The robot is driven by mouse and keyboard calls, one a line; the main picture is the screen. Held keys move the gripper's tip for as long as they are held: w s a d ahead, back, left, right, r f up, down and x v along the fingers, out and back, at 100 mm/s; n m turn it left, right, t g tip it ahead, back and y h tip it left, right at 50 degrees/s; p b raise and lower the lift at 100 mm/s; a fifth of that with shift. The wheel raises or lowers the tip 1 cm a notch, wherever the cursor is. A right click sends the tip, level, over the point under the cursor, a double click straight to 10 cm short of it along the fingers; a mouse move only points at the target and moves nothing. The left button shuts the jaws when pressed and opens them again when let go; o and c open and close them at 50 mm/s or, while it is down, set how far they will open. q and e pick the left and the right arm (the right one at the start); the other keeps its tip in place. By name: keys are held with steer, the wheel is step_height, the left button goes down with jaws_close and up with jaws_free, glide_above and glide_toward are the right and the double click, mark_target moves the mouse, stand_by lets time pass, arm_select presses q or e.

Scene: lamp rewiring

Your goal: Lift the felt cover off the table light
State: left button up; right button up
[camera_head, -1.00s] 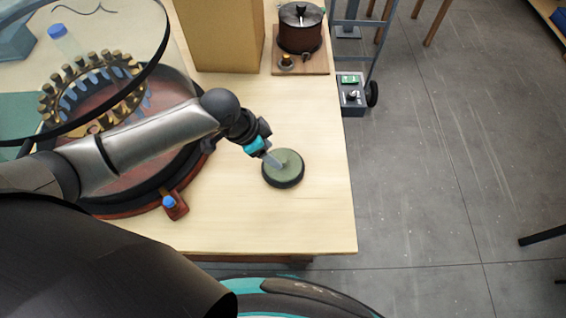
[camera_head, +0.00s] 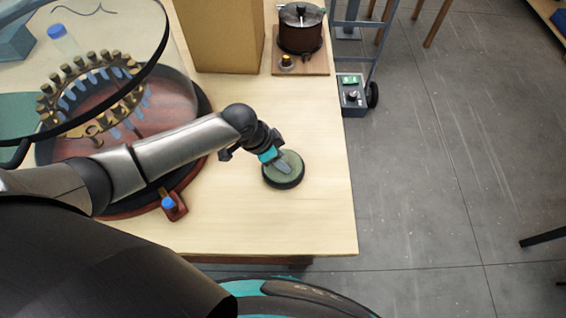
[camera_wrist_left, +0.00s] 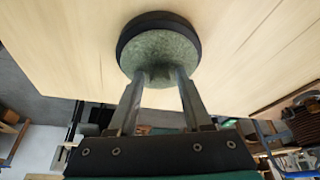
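The felt cover is a round grey-green disc (camera_head: 291,174) on a low dark round body, which I take to be the table light (camera_head: 283,187), on the wooden table. In the left wrist view the green felt (camera_wrist_left: 155,48) faces me inside a dark rim (camera_wrist_left: 157,18). A small green tab (camera_wrist_left: 159,72) stands at its middle. My left gripper (camera_head: 284,165) is over the cover, with its fingertips (camera_wrist_left: 159,78) apart on either side of the tab. I cannot tell whether they touch it. My right gripper is not in view.
A round dark-red base with a brass ring (camera_head: 95,85) under a glass disc stands at left. A blue-capped red block (camera_head: 174,207) is at its edge. A cardboard box (camera_head: 218,35) and a brown pot (camera_head: 300,36) stand behind. The table's right edge is near the cover.

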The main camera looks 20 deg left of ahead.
arm_select(q)
jaws_close()
steer(key=shift+r, duration=0.1)
stand_by(0.4)
